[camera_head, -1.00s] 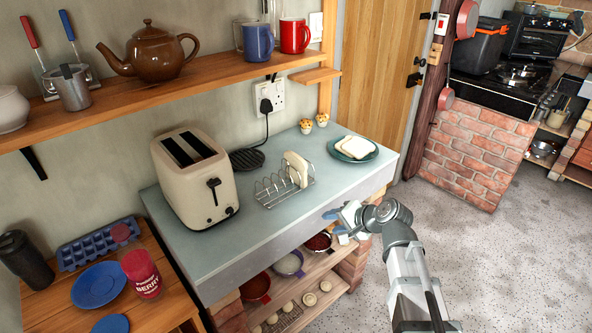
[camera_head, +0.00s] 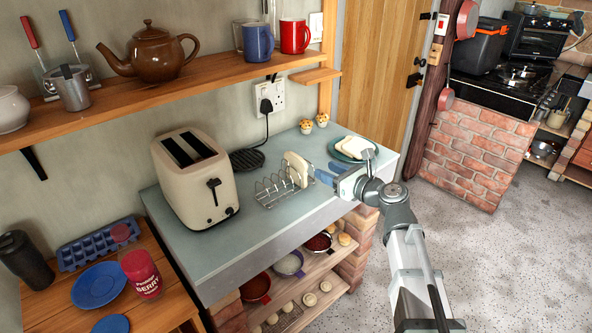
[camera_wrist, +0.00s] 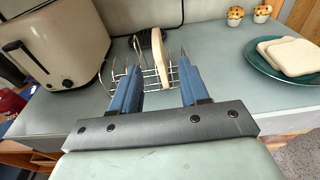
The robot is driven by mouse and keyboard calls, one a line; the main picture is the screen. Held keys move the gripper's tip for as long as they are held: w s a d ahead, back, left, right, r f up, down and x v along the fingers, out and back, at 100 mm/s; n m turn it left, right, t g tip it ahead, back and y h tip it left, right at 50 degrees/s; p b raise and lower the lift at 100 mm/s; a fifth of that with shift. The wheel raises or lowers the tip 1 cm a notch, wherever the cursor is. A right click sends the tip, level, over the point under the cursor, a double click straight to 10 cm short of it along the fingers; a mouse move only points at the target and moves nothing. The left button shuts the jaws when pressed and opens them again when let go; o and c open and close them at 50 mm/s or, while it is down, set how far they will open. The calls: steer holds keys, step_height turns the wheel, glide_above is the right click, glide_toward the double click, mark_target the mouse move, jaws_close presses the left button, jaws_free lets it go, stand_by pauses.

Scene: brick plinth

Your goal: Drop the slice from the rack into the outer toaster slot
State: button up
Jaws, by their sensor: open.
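A pale bread slice (camera_head: 296,168) stands upright in the right end of a wire toast rack (camera_head: 273,190) on the grey counter. The slice also shows in the wrist view (camera_wrist: 159,58), ahead of and between my fingers. My gripper (camera_head: 320,175) is at the right end of the rack, close to the slice. In the wrist view my gripper (camera_wrist: 158,82) has its two blue fingers apart, with nothing clearly held. A cream toaster (camera_head: 195,180) stands left of the rack, with two dark slots (camera_head: 188,149) on top.
A teal plate (camera_head: 336,150) with more bread slices lies to the right, partly behind my arm. Two small muffins (camera_head: 314,123) stand at the back. A wooden shelf (camera_head: 190,85) with a teapot and mugs overhangs the toaster's back. The counter front (camera_head: 240,232) is clear.

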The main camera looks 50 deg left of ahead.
glide_toward(285, 154)
steer(key=w, duration=0.1)
steer(key=shift+s+a+f, duration=0.1)
steer(key=shift+a+f, duration=0.1)
steer(key=shift+a, duration=0.75)
steer(key=shift+a+f, duration=0.2)
steer(key=shift+a, duration=0.75)
steer(key=shift+s+a+f, duration=0.1)
steer(key=shift+a+f, duration=0.1)
steer(key=shift+a, duration=0.75)
steer(key=shift+c, duration=0.3)
jaws_close()
